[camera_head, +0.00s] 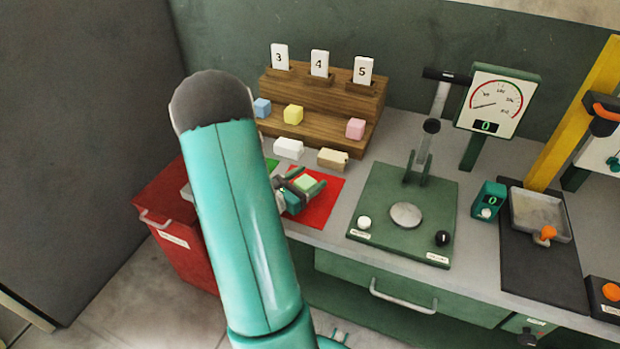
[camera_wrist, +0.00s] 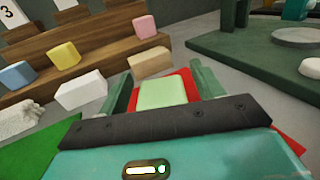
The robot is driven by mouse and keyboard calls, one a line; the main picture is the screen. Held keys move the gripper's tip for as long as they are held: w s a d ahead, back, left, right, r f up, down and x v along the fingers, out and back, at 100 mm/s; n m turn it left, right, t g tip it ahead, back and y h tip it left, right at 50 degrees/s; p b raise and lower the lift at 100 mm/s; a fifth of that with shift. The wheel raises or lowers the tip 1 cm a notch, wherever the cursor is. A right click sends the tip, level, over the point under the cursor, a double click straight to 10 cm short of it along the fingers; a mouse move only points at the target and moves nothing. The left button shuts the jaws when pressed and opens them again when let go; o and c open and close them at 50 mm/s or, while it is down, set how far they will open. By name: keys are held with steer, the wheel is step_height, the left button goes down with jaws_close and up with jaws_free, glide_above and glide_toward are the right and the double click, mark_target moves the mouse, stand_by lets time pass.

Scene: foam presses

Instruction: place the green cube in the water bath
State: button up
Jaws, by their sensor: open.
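The green cube (camera_head: 306,183) sits on the red mat (camera_head: 325,205), between the fingers of my gripper (camera_head: 304,187). In the wrist view the pale green cube (camera_wrist: 162,92) shows between the two green fingers of my gripper (camera_wrist: 160,88), with a visible gap on its right side. My gripper is open. The underside of the cube is hidden by my gripper's body. A grey metal tray (camera_head: 541,215) with an orange valve stands at the right on a black base; it may be the water bath, but I cannot see water in it.
A wooden stepped rack (camera_head: 325,103) stands behind, with number cards and blue, yellow and pink cubes. A white block (camera_head: 288,148) and a tan block (camera_head: 332,159) lie before it. A green press (camera_head: 404,215) with an upright lever stands between the mat and the tray. A gauge (camera_head: 497,98) rises behind.

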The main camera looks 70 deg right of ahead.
steer(key=v, duration=1.1)
steer(key=w+a+r+m+t+y, duration=0.2)
steer(key=a+r+m+y, duration=0.1)
steer(key=a, duration=0.6)
steer(key=w+a+r+m+t+y, duration=0.3)
steer(key=a+r+m+y, duration=0.1)
steer(key=a, duration=0.5)
steer(key=w+a+r+m+t+y, duration=0.2)
steer(key=a+r+m+t+y, duration=0.1)
steer(key=a, duration=0.6)
step_height(320, 180, up, 2)
steer(key=shift+w+a+r+m+y, duration=0.1)
steer(key=shift+w+a+m+y, duration=0.1)
steer(key=shift+m+y, duration=0.5)
steer(key=shift+o, duration=0.4)
steer(key=w+a+r+m+t+y, duration=0.1)
steer(key=a+r+t+y, duration=0.3)
steer(key=a, duration=0.8)
step_height(320, 180, up, 3)
steer(key=shift+w+t, duration=0.3)
steer(key=shift+t, duration=0.7)
